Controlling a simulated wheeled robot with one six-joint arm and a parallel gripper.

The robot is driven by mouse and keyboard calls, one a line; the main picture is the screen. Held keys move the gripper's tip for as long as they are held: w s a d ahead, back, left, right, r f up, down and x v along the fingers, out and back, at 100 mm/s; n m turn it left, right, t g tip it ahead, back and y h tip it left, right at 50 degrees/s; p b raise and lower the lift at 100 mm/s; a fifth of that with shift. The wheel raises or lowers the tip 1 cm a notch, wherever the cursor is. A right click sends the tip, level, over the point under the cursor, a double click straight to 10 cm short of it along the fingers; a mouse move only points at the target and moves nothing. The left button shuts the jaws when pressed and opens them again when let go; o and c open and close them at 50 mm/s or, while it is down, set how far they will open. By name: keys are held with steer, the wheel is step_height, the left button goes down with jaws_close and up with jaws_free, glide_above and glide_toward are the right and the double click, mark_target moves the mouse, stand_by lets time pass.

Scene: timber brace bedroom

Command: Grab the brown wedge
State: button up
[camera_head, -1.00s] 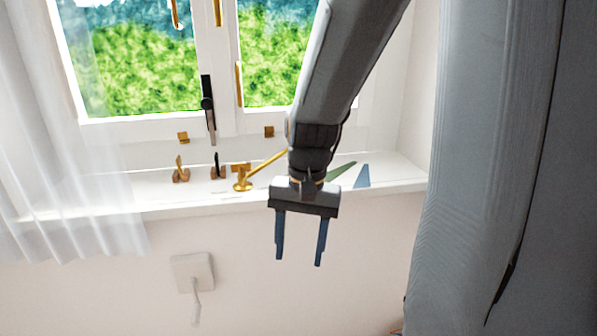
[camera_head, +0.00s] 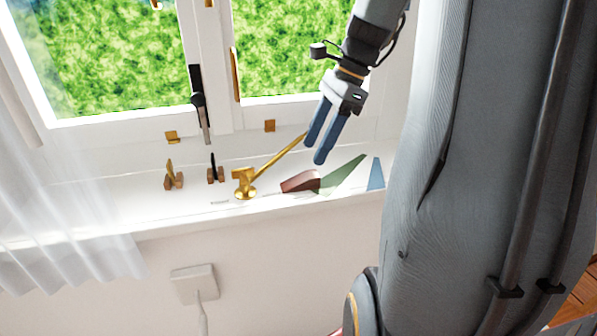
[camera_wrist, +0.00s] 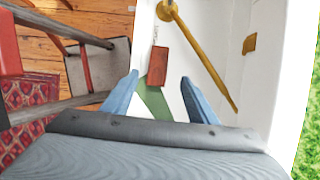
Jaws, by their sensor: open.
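The brown wedge (camera_head: 300,181) is a reddish-brown block lying on the white window sill (camera_head: 110,210), between a gold window stay and a green wedge (camera_head: 343,175). In the wrist view the brown wedge (camera_wrist: 158,67) appears ahead of the gap between my fingers. My gripper (camera_head: 314,154) is open and empty, its blue fingers pointing down above the sill, a little above and right of the brown wedge. In the wrist view the fingers of my gripper (camera_wrist: 160,79) are spread apart, with the green wedge (camera_wrist: 156,104) showing between them.
The gold stay (camera_head: 245,184) has a long rod slanting up right, close to my fingers. A blue wedge (camera_head: 376,175) stands right of the green one. Small brown blocks (camera_head: 173,180) with catches are at left. The window and its frame (camera_head: 218,70) rise behind.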

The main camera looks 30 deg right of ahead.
mark_target(305, 175)
steer(key=x, duration=0.2)
steer(key=p+x, duration=0.1)
steer(key=x, duration=0.4)
steer(key=shift+s+d+f, duration=0.15)
steer(key=shift+s+f, duration=0.1)
steer(key=shift+s, duration=0.05)
steer(key=shift+c, duration=0.4)
steer(key=c, duration=1)
